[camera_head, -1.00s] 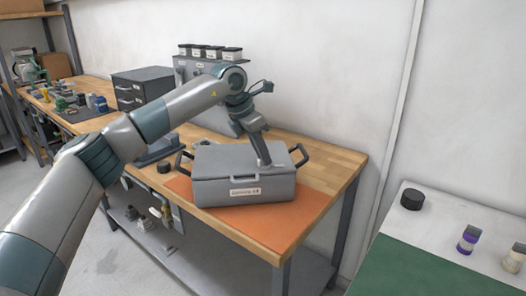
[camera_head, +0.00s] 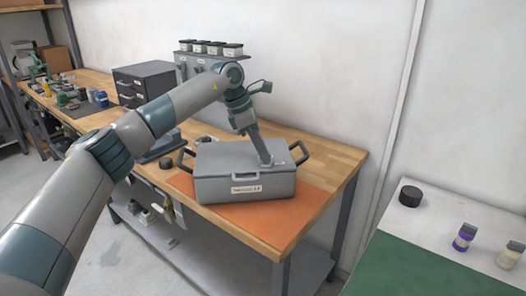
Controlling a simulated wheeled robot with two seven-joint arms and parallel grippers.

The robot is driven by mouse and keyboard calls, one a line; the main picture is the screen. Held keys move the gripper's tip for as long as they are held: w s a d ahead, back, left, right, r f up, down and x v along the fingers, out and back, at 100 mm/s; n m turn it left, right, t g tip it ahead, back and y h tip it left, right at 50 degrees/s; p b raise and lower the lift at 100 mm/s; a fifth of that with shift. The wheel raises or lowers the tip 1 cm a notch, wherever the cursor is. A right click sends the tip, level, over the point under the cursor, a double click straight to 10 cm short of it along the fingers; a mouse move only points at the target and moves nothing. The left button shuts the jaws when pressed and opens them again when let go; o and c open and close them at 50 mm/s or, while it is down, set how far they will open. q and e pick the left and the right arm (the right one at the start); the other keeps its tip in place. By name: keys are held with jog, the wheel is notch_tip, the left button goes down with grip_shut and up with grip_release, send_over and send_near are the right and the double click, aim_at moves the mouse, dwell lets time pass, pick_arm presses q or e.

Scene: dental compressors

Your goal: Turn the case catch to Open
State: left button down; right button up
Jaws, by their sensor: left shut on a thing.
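The grey case (camera_head: 244,174) with dark side handles and a white label on its front sits closed on the orange mat (camera_head: 262,222) on the wooden bench. My left gripper (camera_head: 266,161) points down onto the right part of the case's lid. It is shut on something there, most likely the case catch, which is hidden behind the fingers. I cannot read which way the catch is turned. My right gripper is not in view.
A dark drawer unit (camera_head: 143,84) and small jars on a grey cabinet (camera_head: 188,68) stand behind the case. At the right, a separate table (camera_head: 455,228) holds a black round item (camera_head: 411,195) and two small bottles. The bench's right end is clear.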

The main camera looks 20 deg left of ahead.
pick_arm(q)
jog(key=c, duration=1.8)
grip_release()
jog(key=shift+r, duration=0.1)
